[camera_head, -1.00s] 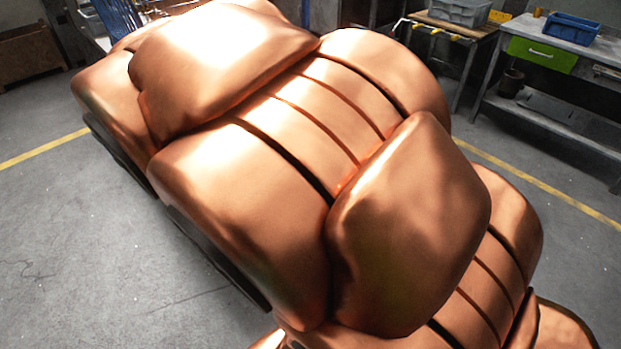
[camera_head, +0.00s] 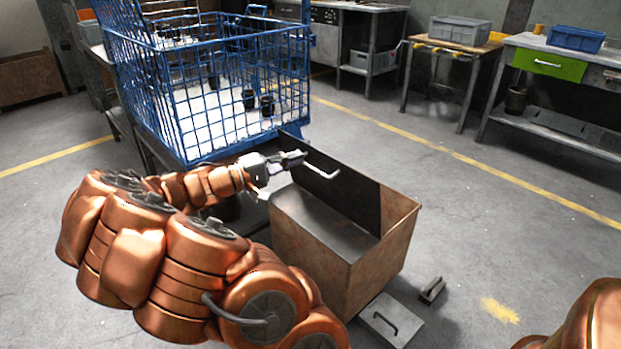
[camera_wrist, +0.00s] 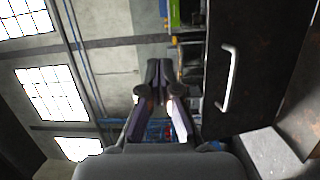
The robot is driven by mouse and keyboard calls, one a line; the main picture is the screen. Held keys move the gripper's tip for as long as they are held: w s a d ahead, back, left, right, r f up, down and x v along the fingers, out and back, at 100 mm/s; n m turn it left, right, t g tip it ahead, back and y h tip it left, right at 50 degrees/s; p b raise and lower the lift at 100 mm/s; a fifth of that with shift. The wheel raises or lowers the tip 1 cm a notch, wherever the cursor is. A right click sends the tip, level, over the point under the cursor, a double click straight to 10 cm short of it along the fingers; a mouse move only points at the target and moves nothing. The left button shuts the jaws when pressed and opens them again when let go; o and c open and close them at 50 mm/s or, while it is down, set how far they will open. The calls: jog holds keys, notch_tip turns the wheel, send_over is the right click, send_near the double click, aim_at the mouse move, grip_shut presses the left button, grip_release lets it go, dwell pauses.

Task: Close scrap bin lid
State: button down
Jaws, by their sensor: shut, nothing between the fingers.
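The scrap bin (camera_head: 375,270) is a rusty brown box on the floor at the centre of the head view. Its dark lid (camera_head: 350,190) stands raised along the far side, and a pale bar handle (camera_head: 322,172) shows near its upper left end. My gripper (camera_head: 303,156) is shut and empty beside that handle; I cannot tell if they touch in the head view. In the wrist view the shut fingers (camera_wrist: 158,68) are apart from the dark lid (camera_wrist: 250,75) and its handle (camera_wrist: 229,78), which are to their right. My arm hides the bin's left side.
A blue wire cage (camera_head: 215,85) stands behind my gripper on the left. A grey plate with a handle (camera_head: 390,318) and a small metal piece (camera_head: 433,290) lie on the floor by the bin. Workbenches (camera_head: 560,90) stand at the back right. The floor to the right is open.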

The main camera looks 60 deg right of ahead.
aim_at(317, 152)
jog(key=w+d+f+n+t+h+b, duration=0.2)
jog(key=w+f+b, duration=0.15)
jog(key=f, duration=0.35)
jog(key=w+d+f+n+t+h+b, duration=0.1)
jog(key=w+d+f+h+b, duration=0.1)
jog(key=w+f, duration=0.35)
jog(key=b+x, duration=0.1)
jog(key=x, duration=0.3)
jog(key=b+x, duration=0.2)
jog(key=x, duration=0.2)
jog(key=f+b+x, duration=0.1)
jog(key=b+x, duration=0.1)
jog(key=x, duration=0.2)
jog(key=shift+s+d, duration=0.1)
jog(key=shift+d, duration=0.1)
jog(key=shift+s+d+r, duration=0.1)
jog(key=shift+d+r, duration=0.2)
jog(key=shift+d, duration=0.2)
jog(key=shift+d+r, duration=0.1)
